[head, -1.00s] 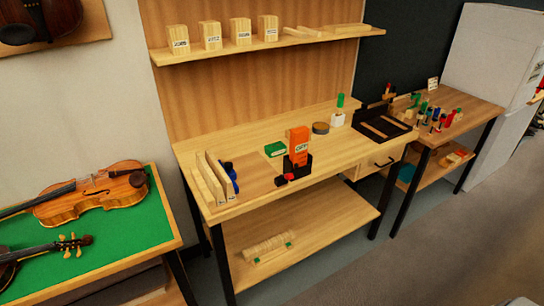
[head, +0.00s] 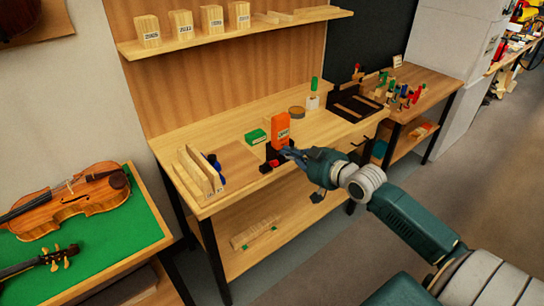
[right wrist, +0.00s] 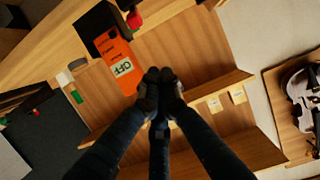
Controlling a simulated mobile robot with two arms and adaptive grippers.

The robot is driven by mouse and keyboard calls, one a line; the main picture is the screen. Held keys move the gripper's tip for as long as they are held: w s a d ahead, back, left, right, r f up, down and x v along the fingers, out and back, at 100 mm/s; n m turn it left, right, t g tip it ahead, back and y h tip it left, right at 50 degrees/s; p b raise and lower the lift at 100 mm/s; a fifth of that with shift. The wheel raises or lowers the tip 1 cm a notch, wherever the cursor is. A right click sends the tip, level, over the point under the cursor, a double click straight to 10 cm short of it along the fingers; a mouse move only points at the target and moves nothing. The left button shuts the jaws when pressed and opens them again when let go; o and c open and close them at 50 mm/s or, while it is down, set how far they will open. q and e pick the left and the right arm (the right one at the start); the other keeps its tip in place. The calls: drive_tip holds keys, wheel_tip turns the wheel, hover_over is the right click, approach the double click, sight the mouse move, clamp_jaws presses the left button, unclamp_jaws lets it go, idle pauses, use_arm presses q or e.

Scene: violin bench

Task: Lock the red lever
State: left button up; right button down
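The red lever (head: 268,166) sits low at the front of an orange block (head: 281,130) on a black base at the workbench's front edge. My right gripper (head: 289,152) is just right of the block in the head view. In the right wrist view its fingertips (right wrist: 159,74) are together with nothing seen between them, apart from the lever. My left gripper is not in view.
The workbench (head: 225,125) also holds a green box (head: 256,137), wooden boards (head: 196,170) at left and a black tray (head: 358,108) at right. A green table (head: 100,233) with violins stands at left. A shelf (head: 240,33) hangs above.

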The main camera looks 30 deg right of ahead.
drive_tip(key=p, duration=0.2)
hover_over(275, 163)
drive_tip(key=w, duration=0.3)
wheel_tip(275, 163, down, 3)
drive_tip(key=shift+s+a+r, duration=0.1)
drive_tip(key=shift+s+a, duration=0.05)
drive_tip(key=shift+s+f, duration=0.85)
drive_tip(key=shift+f, duration=0.25)
drive_tip(key=shift+s+f, duration=0.5)
drive_tip(key=shift+s, duration=0.05)
drive_tip(key=shift+w+f, duration=0.1)
drive_tip(key=shift+f, duration=0.1)
